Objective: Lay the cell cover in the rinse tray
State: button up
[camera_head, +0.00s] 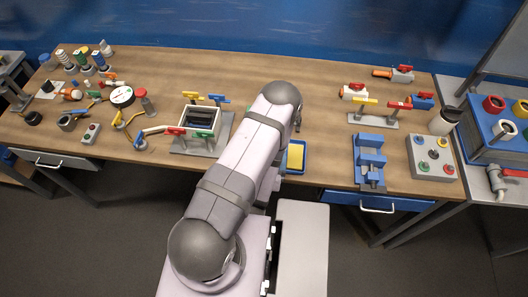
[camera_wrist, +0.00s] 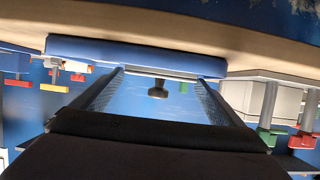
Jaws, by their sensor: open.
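A blue tray (camera_head: 304,166) sits near the table's front edge, partly hidden by my arm. A flat yellow piece (camera_head: 296,157) lies in it; I cannot tell whether this is the cell cover. The cell (camera_head: 203,134) stands left of my arm, its top open with dark parts inside. In the wrist view, which looks upside down, my gripper (camera_wrist: 161,78) is open, fingers apart. A blue edge (camera_wrist: 135,55), apparently the tray's, crosses by the fingertips; contact is unclear. A small dark knob (camera_wrist: 157,91) shows between the fingers.
Right of the tray stand a blue vise (camera_head: 369,160), a grey button box (camera_head: 431,157) and a valve rack (camera_head: 373,121). A gauge (camera_head: 122,96) and loose tools crowd the left. Bare table lies between tray and vise.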

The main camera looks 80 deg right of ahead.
jog(key=shift+v, duration=1.55)
